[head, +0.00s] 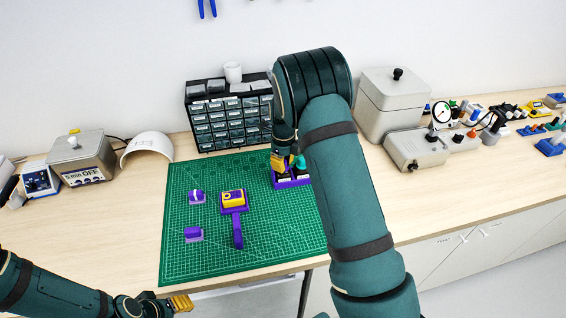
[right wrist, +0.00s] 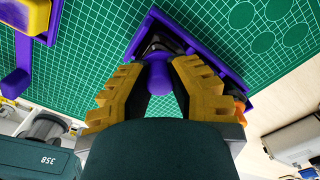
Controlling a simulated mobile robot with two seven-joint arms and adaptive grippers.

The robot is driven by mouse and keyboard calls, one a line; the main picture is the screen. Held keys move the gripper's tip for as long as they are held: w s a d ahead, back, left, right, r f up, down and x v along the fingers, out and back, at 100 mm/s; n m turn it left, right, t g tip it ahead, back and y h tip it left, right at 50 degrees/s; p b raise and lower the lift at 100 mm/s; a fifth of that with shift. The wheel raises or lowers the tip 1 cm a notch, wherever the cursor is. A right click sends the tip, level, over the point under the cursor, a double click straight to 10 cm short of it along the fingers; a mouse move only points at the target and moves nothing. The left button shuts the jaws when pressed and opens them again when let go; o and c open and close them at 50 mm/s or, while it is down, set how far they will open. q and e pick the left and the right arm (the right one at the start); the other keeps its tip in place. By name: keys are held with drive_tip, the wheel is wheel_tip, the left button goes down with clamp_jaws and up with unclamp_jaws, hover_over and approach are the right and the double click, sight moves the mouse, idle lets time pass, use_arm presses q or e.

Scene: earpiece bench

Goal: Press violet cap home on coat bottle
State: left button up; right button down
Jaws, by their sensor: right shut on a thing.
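My right gripper (head: 283,162) points down over the purple rack (head: 292,184) at the right side of the green mat. In the right wrist view its yellow fingers (right wrist: 158,84) are shut on the violet cap (right wrist: 157,74). A dark bottle top (right wrist: 159,48) shows beside the cap, inside the rack's purple rim (right wrist: 140,33). The fingers hide the lower part of the cap, so I cannot tell how it sits on the bottle. My left gripper (head: 182,303) is low at the bottom edge of the head view, away from the rack; its jaw opening is unclear.
A purple holder with a yellow block (head: 233,199) and two small purple stands (head: 196,198) (head: 194,234) are on the green mat (head: 205,262). A teal-topped item (head: 299,161) is in the rack. A drawer cabinet (head: 229,118) stands behind. The mat's front is clear.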

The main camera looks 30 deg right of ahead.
drive_tip(key=shift+f, duration=0.35)
idle(1.1)
drive_tip(key=c, duration=0.9)
unclamp_jaws()
wheel_tip(320, 180, up, 12)
drive_tip(key=shift+r, duration=0.1)
